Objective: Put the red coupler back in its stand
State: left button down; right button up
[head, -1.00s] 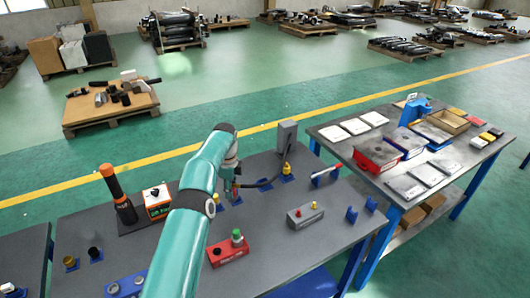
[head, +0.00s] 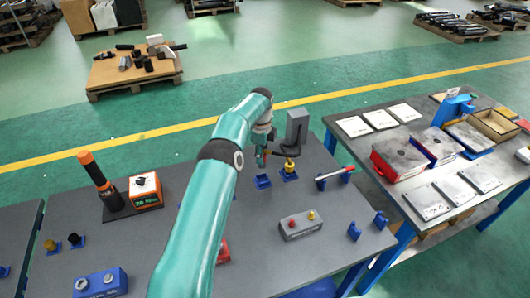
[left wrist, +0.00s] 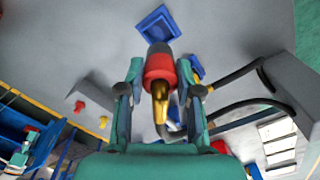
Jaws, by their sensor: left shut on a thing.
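My left gripper (left wrist: 160,88) is shut on the red coupler (left wrist: 159,66), which has a gold elbow at its back and shows between the fingers in the left wrist view. In the head view the left gripper (head: 262,160) is over the grey bench, just behind and above an empty square blue stand (head: 263,181). That stand shows in the left wrist view (left wrist: 157,25) just beyond the coupler's dark front end. The coupler looks apart from it, though the gap is hard to judge. My right gripper is not in view.
A yellow coupler (head: 290,165) sits in a blue stand close to the right. A grey post box (head: 297,127) stands behind it, with a black hose (left wrist: 238,112) looping near the gripper. A grey block with knobs (head: 301,226) is in front. My left arm hides part of the bench.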

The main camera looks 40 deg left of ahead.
pick_arm(q)
jog(key=shift+w+f, duration=0.1)
jog(key=shift+f, duration=0.05)
jog(key=shift+f+b, duration=1.55)
jog(key=shift+f, duration=1.25)
jog(key=shift+d, duration=0.1)
jog(key=shift+f+b, duration=0.75)
jog(key=shift+f, duration=0.8)
jog(key=c, duration=0.7)
grip_release()
jog(key=shift+r, duration=0.15)
